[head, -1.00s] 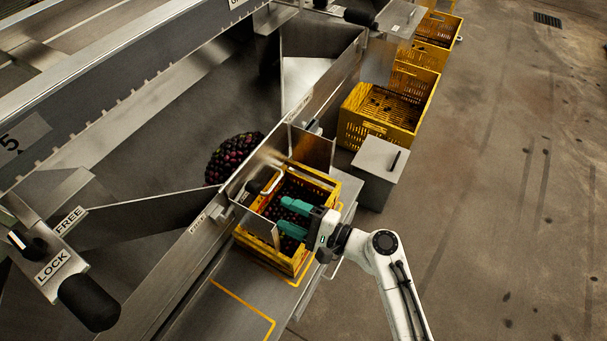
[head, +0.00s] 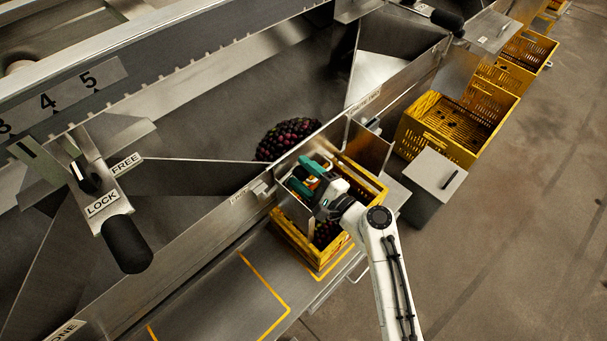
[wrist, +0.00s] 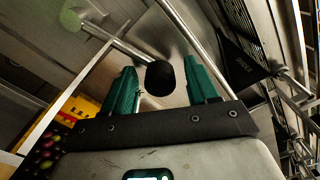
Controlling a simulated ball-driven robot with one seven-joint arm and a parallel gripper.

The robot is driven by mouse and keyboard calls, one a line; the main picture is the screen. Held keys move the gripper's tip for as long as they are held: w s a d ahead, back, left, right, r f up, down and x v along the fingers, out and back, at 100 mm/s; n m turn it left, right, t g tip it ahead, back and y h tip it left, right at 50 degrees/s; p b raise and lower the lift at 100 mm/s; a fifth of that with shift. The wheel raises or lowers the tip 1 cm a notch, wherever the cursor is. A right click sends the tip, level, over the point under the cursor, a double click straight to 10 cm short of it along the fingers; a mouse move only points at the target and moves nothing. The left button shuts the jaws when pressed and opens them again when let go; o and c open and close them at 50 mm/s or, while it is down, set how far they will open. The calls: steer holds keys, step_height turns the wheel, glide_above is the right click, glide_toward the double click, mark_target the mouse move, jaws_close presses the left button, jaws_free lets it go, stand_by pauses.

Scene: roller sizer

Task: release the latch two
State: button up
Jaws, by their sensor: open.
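My gripper (head: 307,176) is open over the yellow crate of dark fruit (head: 297,241), close to the metal gate of the chute. In the wrist view its two teal fingers (wrist: 160,68) stand on either side of a black cylindrical knob (wrist: 160,77), which lies in the gap in that picture. I cannot tell how deep the knob sits between them. In the head view my gripper hides that knob. A lever plate marked LOCK and FREE (head: 103,204), with a black grip (head: 127,244), is at the left. No label names latch two.
Dark fruit (head: 287,138) lies in the hopper behind the gate. A grey lidded box (head: 432,184) and another yellow crate (head: 462,119) stand to the right. A metal shelf with yellow outlines (head: 230,290) is bare at front left. The floor at right is open.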

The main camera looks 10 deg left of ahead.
jaws_close()
stand_by(0.6)
